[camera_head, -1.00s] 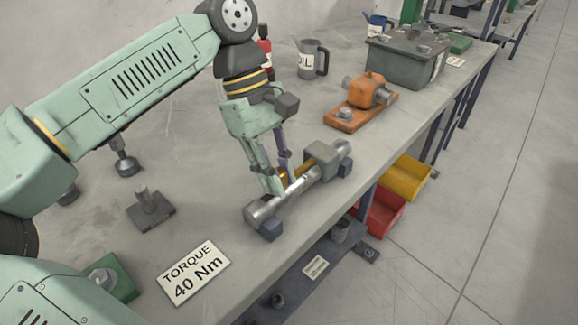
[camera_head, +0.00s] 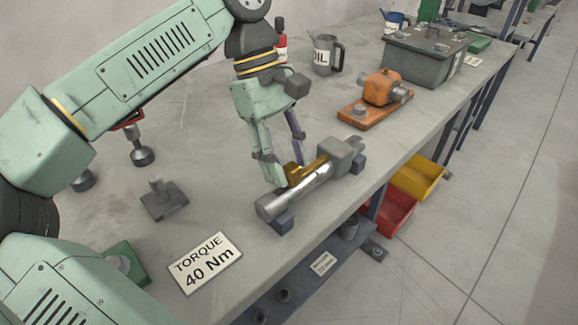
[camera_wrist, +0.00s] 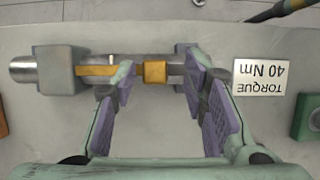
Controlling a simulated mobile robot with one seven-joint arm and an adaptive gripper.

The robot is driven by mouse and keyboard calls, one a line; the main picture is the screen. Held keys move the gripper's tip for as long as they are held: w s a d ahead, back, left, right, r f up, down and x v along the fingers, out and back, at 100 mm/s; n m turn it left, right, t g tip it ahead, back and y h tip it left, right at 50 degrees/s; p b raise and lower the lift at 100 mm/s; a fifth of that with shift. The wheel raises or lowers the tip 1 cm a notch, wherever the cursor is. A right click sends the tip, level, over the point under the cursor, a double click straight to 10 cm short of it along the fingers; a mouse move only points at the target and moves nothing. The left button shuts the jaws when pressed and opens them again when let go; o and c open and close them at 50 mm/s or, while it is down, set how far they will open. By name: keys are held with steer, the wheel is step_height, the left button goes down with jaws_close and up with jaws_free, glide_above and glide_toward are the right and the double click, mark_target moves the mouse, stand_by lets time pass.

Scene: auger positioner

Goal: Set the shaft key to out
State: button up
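A steel shaft (camera_head: 305,192) lies across small dark supports near the table's front edge. A grey block (camera_head: 340,154) sits around its far end; this block (camera_wrist: 59,70) is at the left in the wrist view. A brass strip (camera_wrist: 97,71) runs along the shaft from the block, with a brass square piece (camera_wrist: 154,72) further along. I take the brass part to be the shaft key; it also shows in the head view (camera_head: 320,165). My gripper (camera_wrist: 157,66) is open, with one finger on either side of the brass square and gaps beside it. Fingertip contact is unclear.
A "TORQUE 40 Nm" sign (camera_head: 205,263) and a dark stand (camera_head: 164,200) lie left of the shaft. An orange device (camera_head: 377,98), an oil can (camera_head: 326,55) and a grey box (camera_head: 426,60) stand behind.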

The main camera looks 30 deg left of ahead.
steer(key=v, duration=0.5)
steer(key=shift+a+r, duration=0.1)
steer(key=shift+r, duration=0.2)
